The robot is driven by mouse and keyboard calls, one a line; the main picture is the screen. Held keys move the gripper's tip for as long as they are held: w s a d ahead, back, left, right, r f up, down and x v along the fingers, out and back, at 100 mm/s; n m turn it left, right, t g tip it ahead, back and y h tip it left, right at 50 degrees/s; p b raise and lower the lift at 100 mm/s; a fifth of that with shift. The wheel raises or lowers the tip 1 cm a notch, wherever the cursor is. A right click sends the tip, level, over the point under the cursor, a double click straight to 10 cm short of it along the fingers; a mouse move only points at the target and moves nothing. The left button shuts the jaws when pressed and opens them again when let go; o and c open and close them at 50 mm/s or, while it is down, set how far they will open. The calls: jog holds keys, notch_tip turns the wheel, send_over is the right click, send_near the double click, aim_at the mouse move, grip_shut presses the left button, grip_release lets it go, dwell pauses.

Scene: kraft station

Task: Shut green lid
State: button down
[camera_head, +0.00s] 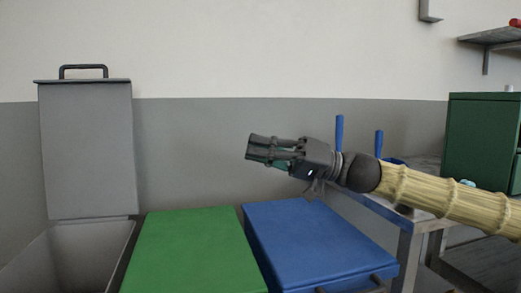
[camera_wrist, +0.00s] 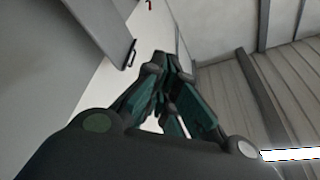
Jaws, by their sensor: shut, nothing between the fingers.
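The green lid (camera_head: 192,252) lies flat, closed over its bin, in the lower middle of the head view. My gripper (camera_head: 254,147) is above and behind the line between the green lid and the blue lid (camera_head: 318,245), pointing left. It is shut, with nothing in its fingers, and apart from the lids. In the wrist view my gripper (camera_wrist: 172,62) shows its fingertips together. The green lid does not show in the wrist view.
At the left a grey bin (camera_head: 80,262) stands open, its grey lid (camera_head: 88,150) upright with a dark handle (camera_head: 84,68). The blue lid is flat. A grey table (camera_head: 408,222) and a green cabinet (camera_head: 482,140) are at the right.

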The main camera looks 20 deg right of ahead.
jog(key=shift+d, duration=0.1)
jog(key=v, duration=0.7)
jog(key=shift+d, duration=0.2)
jog(key=shift+f, duration=0.1)
